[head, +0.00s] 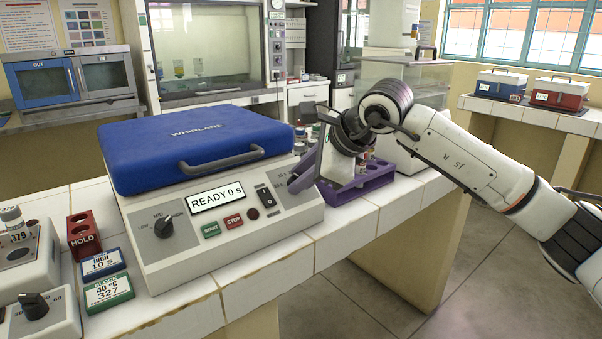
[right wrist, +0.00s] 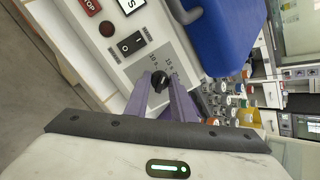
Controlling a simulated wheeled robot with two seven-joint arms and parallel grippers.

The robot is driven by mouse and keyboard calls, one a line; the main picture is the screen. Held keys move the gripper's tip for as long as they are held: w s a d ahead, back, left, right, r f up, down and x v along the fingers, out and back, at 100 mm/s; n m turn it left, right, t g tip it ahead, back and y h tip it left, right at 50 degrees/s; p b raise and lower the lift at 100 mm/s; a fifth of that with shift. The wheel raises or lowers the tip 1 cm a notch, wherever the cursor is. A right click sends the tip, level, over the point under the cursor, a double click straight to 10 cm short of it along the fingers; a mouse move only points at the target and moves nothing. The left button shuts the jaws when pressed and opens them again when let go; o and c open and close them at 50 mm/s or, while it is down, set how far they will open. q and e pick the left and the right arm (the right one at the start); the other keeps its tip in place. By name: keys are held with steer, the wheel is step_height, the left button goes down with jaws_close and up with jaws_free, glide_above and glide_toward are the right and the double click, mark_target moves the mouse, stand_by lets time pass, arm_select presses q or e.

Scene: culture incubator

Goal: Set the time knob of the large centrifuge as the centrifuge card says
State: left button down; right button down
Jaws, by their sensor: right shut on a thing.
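The large centrifuge (head: 215,240) has a closed blue lid (head: 190,150) and a display (head: 216,197) reading "READY 0 s". The blue card (head: 103,263) left of it reads "HIGH" and "10 s". The black time knob (right wrist: 160,79) sits on a grey panel with seconds marks; its pointer direction is unclear. My right gripper (head: 298,178) is at the panel's right end, hiding that knob in the head view. In the right wrist view its purple fingers (right wrist: 163,85) are shut on the knob from both sides. My left gripper is not in view.
The speed knob (head: 164,227), start button (head: 211,230), stop button (head: 233,221) and power switch (head: 264,196) share the front panel. A green card (head: 108,292) and red HOLD rack (head: 83,233) stand left. A purple rack (head: 372,180) stands behind my right gripper.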

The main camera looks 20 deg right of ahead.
steer(key=n+p, duration=0.1)
steer(key=n, duration=0.2)
steer(key=shift+r, duration=0.1)
steer(key=shift+n+g+p, duration=0.4)
steer(key=shift+n+p, duration=0.2)
steer(key=shift+n, duration=1.7)
steer(key=c, duration=1.5)
jaws_free()
steer(key=shift+s, duration=0.1)
steer(key=v, duration=1)
steer(key=shift+d, duration=0.2)
